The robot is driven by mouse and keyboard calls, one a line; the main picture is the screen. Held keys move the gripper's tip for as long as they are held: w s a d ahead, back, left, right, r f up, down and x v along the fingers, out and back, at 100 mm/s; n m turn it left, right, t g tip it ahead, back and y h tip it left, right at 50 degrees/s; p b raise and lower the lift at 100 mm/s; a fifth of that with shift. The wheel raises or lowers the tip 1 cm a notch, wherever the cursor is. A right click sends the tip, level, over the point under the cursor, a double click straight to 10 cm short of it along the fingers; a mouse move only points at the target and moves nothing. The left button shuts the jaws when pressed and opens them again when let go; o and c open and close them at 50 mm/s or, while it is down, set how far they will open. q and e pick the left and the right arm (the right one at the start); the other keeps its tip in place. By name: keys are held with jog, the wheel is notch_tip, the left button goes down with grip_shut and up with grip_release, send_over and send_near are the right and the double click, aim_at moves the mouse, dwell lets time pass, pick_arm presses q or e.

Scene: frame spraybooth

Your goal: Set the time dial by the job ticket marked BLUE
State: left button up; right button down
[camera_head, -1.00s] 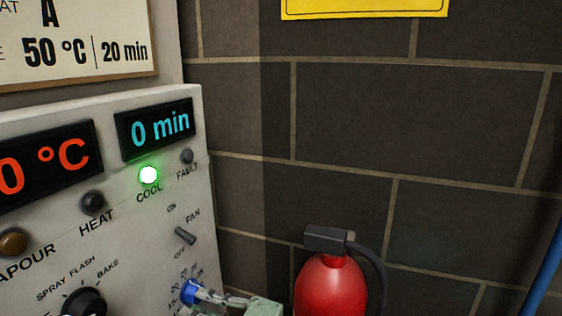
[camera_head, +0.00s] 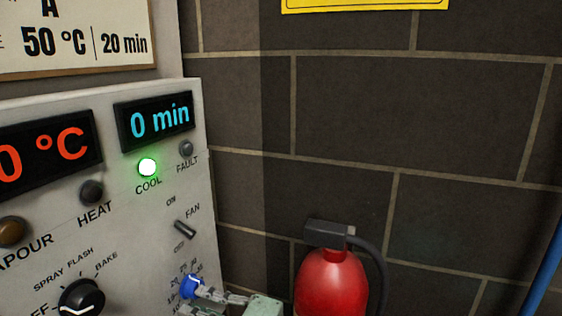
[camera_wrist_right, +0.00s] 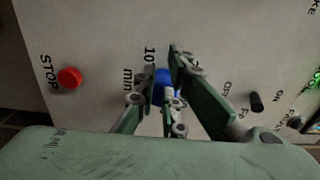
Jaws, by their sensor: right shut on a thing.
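The blue time dial (camera_head: 191,287) is on the lower right of the control panel (camera_head: 150,225), with minute marks around it. In the right wrist view the blue dial (camera_wrist_right: 162,86) sits between my fingers, near the "10" and "min" marks. My right gripper (camera_wrist_right: 161,75) is shut on the dial; it also shows at the bottom of the head view (camera_head: 212,294). The time display (camera_head: 158,121) reads 0 min. The job ticket (camera_head: 75,38) shows "A" and "50 °C | 20 min"; its upper part is cut off. My left gripper is out of view.
A black selector knob (camera_head: 82,299) and a fan switch (camera_head: 185,229) are on the panel. The COOL lamp (camera_head: 147,167) is lit green. A red extinguisher (camera_head: 332,282) stands right of the panel. A red STOP button (camera_wrist_right: 70,77) shows in the wrist view.

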jog(key=shift+s+a+f, duration=0.25)
jog(key=shift+s+f, duration=0.1)
jog(key=shift+f, duration=0.35)
jog(key=shift+d, duration=0.1)
jog(key=v, duration=0.5)
jog(key=shift+w+d+r+b, duration=0.1)
jog(key=shift+r+b, duration=0.15)
jog(key=shift+b, duration=0.1)
